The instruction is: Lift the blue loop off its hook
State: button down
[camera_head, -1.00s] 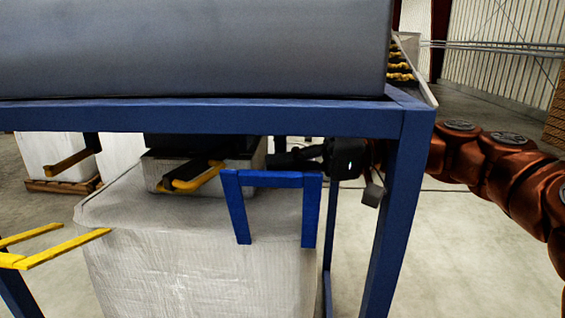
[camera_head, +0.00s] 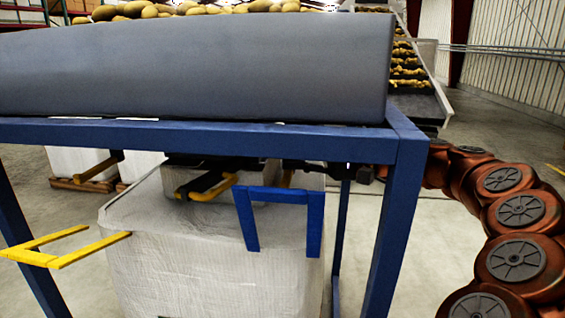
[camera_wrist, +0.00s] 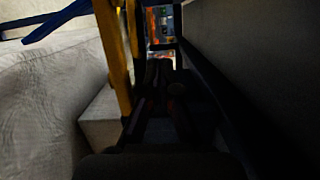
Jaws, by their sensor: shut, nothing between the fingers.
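The blue loop (camera_head: 280,196) is a squared U with its bar at the top and two legs hanging down, in front of the pale wrapped block under the frame. It also shows at the top left of the wrist view (camera_wrist: 55,20). I cannot make out its hook. My gripper (camera_wrist: 163,80) is dark and shut, with nothing visible between its fingers. In the head view it is mostly hidden behind the blue frame's top beam, above and right of the loop. In the wrist view a yellow bar (camera_wrist: 115,60) runs close along the gripper's left side.
The blue frame's beam (camera_head: 200,138) and right post (camera_head: 397,220) stand before my arm. A grey panel (camera_head: 200,70) sits on top. A black-and-yellow handle (camera_head: 210,187) and a yellow bracket (camera_head: 60,252) are left of the loop. The wrapped block (camera_head: 170,265) fills the space below.

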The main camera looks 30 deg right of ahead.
jog(key=d+p, duration=0.4)
jog(key=d, duration=0.5)
jog(key=p, duration=0.2)
jog(key=d+p, duration=0.1)
jog(key=p, duration=0.1)
jog(key=shift+s+r, duration=0.1)
jog(key=shift+s, duration=0.15)
